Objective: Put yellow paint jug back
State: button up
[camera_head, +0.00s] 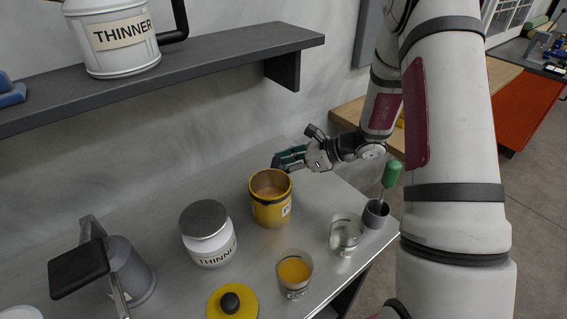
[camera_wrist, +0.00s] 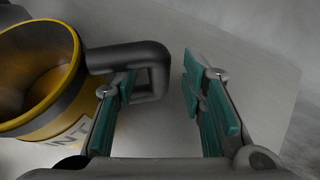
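The yellow paint jug (camera_head: 271,209) stands upright and lidless on the grey table, with a dark rim band and a partly visible label. In the wrist view the jug (camera_wrist: 45,85) is at the left, and its black handle (camera_wrist: 125,56) reaches right towards my fingers. My gripper (camera_head: 287,160) is at the jug's far side in the head view. In the wrist view my gripper (camera_wrist: 158,85) is open, its green-padded fingers apart. The handle's outer end shows between them, nearer the left finger, which overlaps it. Whether they touch is unclear. A yellow lid (camera_head: 218,308) with a black knob lies at the front.
A white thinner jug (camera_head: 112,52) stands on the dark wall shelf (camera_head: 215,58), with bare shelf to its right. On the table are a white thinner can (camera_head: 208,246), a grey vessel (camera_head: 130,270), a glass of orange liquid (camera_head: 294,271), a clear glass (camera_head: 345,234) and a grey cup (camera_head: 375,216).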

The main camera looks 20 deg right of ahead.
jog(key=shift+r, duration=0.1)
jog(key=shift+d+r, duration=0.15)
jog(key=v, duration=1.2)
jog(key=s+a+r+n+g+h, duration=0.2)
jog(key=s+a+r+n+g, duration=0.3)
jog(key=s+a+r+n, duration=0.6)
jog(key=s+r+n+t+h, duration=0.1)
jog(key=s+r+n+h, duration=0.1)
jog(key=s+n+h, duration=0.2)
jog(key=s+r+n+t+h, duration=0.1)
jog(key=s+r+n+h, duration=0.2)
jog(key=s+n, duration=0.7)
jog(key=shift+d+h, duration=0.4)
jog(key=shift+h, duration=0.1)
